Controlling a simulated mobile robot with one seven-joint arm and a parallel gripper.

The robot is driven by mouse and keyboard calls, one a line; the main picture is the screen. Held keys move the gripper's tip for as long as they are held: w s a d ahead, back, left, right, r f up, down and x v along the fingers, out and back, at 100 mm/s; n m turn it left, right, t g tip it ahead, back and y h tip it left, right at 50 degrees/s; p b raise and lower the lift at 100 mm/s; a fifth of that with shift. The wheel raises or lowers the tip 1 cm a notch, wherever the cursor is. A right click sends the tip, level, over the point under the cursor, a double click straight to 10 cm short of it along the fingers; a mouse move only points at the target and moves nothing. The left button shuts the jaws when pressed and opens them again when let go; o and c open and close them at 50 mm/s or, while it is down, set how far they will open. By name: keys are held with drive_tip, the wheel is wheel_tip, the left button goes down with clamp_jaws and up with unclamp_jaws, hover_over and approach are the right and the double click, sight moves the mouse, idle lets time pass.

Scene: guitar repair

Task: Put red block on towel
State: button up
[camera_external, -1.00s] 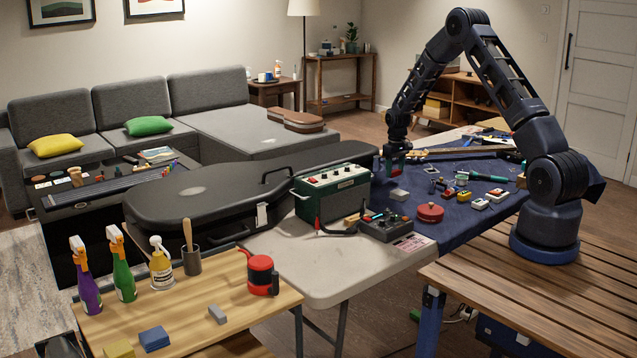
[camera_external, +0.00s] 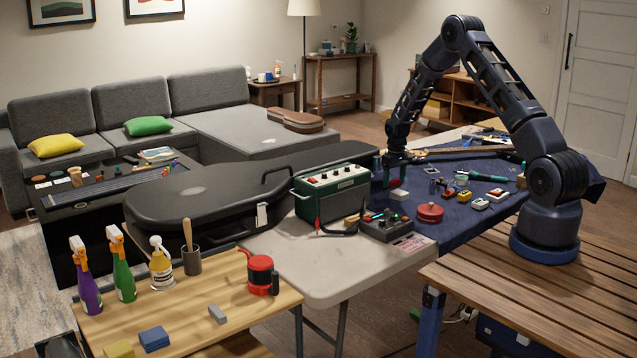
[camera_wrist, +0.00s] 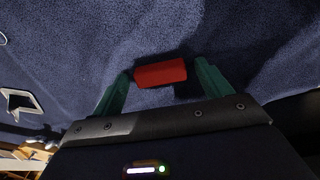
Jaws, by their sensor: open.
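The red block (camera_wrist: 160,74) lies on dark blue cloth in the wrist view, between the two green fingers of my gripper (camera_wrist: 162,84). The fingers stand apart, with a gap visible on the right side of the block; the left finger is very near its left end. In the external view my gripper (camera_external: 394,178) points down low over the far left part of the blue towel (camera_external: 455,228), which covers much of the table. The red block shows there only as a small red patch (camera_external: 396,184), partly hidden by the fingers.
A white block (camera_external: 399,194) and a round red tin (camera_external: 430,212) lie near my gripper. A green amplifier (camera_external: 332,195) stands to the left, with a dark pedal box (camera_external: 385,227) in front. Several small parts and a green-handled tool (camera_external: 492,177) lie to the right.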

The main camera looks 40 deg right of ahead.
wheel_tip(320, 180, up, 12)
wheel_tip(320, 180, up, 16)
drive_tip(key=t, duration=0.1)
hover_over(394, 181)
drive_tip(key=s+a, duration=0.5)
drive_tip(key=s, duration=0.2)
drive_tip(key=s+a+r+t, duration=0.1)
drive_tip(key=s+a+r, duration=0.5)
drive_tip(key=s+r, duration=0.55)
drive_tip(key=s+a+r+t, duration=0.1)
drive_tip(key=s+a, duration=0.1)
drive_tip(key=s, duration=0.8)
drive_tip(key=s+a+r, duration=0.2)
drive_tip(key=s, duration=0.8)
drive_tip(key=s+a+r+t, duration=0.1)
drive_tip(key=s+a, duration=0.1)
drive_tip(key=s, duration=0.8)
drive_tip(key=shift+a+r+t, duration=0.15)
drive_tip(key=shift+r+t, duration=0.15)
drive_tip(key=shift+s, duration=0.1)
